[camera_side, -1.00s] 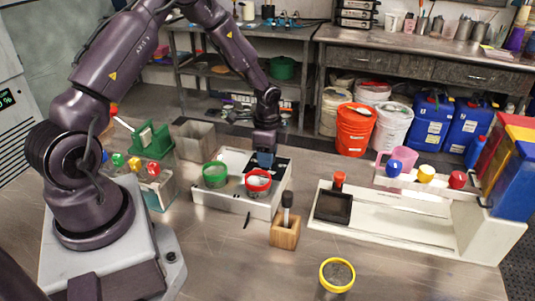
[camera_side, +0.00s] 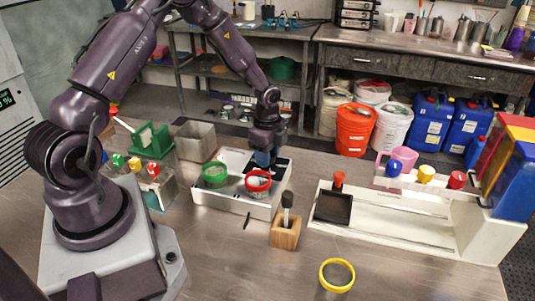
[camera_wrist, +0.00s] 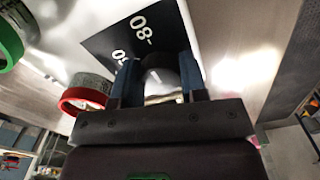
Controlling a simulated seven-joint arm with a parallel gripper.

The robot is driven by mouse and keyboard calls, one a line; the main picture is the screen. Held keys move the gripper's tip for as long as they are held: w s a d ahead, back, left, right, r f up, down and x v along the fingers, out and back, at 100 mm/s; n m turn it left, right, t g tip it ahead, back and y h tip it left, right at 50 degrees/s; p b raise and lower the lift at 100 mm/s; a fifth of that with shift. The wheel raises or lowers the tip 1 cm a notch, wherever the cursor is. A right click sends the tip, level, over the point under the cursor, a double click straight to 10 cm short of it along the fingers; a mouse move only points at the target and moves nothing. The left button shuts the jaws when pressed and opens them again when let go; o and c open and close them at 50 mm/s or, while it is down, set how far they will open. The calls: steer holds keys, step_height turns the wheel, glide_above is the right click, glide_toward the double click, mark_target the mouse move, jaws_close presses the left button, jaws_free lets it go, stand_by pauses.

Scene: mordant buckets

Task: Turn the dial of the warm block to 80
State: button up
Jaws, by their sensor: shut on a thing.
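The warm block (camera_side: 232,205) is a white box left of centre in the side view, holding a green-rimmed cup (camera_side: 214,174) and a red-rimmed cup (camera_side: 258,182). My gripper (camera_side: 263,160) points down at its back right corner. In the wrist view, its two blue fingers (camera_wrist: 159,72) are shut on the dial (camera_wrist: 161,82), one on each side. The dial sits on a black scale plate (camera_wrist: 115,42). An upside-down "80" mark shows beyond the dial, with another, partly hidden number to its left. The dial's pointer cannot be made out.
A wooden block (camera_side: 285,233) with a dark-handled tool stands just in front of the warm block. A white tray station (camera_side: 400,222) is at right. Grey and green containers stand left and behind.

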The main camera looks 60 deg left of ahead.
steer(key=o, duration=0.9)
steer(key=shift+r, duration=0.1)
step_height(320, 180, up, 13)
steer(key=shift+f, duration=0.1)
